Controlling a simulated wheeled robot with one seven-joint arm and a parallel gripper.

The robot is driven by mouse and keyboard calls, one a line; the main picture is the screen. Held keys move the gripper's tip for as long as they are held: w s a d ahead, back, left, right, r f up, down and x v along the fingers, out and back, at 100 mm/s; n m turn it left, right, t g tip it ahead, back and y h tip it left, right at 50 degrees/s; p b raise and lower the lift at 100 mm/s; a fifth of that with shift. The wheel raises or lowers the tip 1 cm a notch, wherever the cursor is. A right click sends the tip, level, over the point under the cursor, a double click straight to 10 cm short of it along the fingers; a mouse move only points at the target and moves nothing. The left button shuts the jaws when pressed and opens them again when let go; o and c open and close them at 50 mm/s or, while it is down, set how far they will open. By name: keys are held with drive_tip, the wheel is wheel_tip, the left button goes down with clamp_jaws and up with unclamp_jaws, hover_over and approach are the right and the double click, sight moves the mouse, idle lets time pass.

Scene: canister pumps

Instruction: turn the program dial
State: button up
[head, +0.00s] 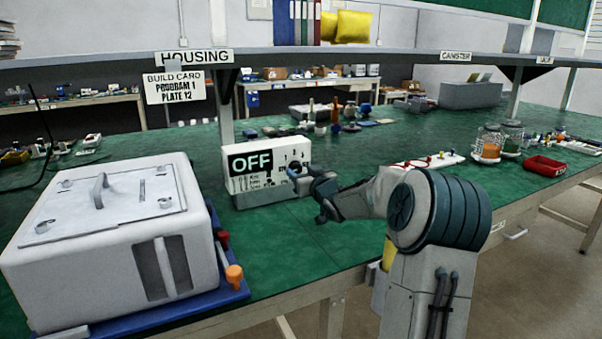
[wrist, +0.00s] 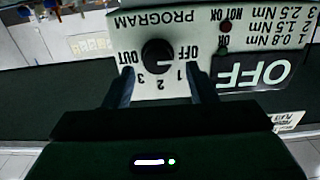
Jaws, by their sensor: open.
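The program dial (wrist: 157,57) is a round black knob on a white panel, shown upside down in the wrist view. Labels OFF, 1, 2, 3 and OUT ring it. I cannot clearly tell its pointer's direction. The control box (head: 242,183) stands on the green bench in the head view, and its display (head: 250,161) reads OFF. My gripper (wrist: 161,72) is open, its two fingers on either side of the dial, close to the panel. Contact with the knob cannot be told. In the head view my gripper (head: 300,173) is at the box's right front and hides the dial.
A build card (head: 174,88) reads PROGRAM 1, PLATE 12. A large white housing (head: 110,235) sits on a blue tray (head: 238,290) at left. A shelf (head: 330,61) crosses above the bench. Bench before the box is clear.

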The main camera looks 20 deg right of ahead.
drive_tip(key=shift+w, duration=1)
drive_tip(key=c, duration=1)
drive_tip(key=shift+o, duration=0.2)
drive_tip(key=shift+d, duration=0.1)
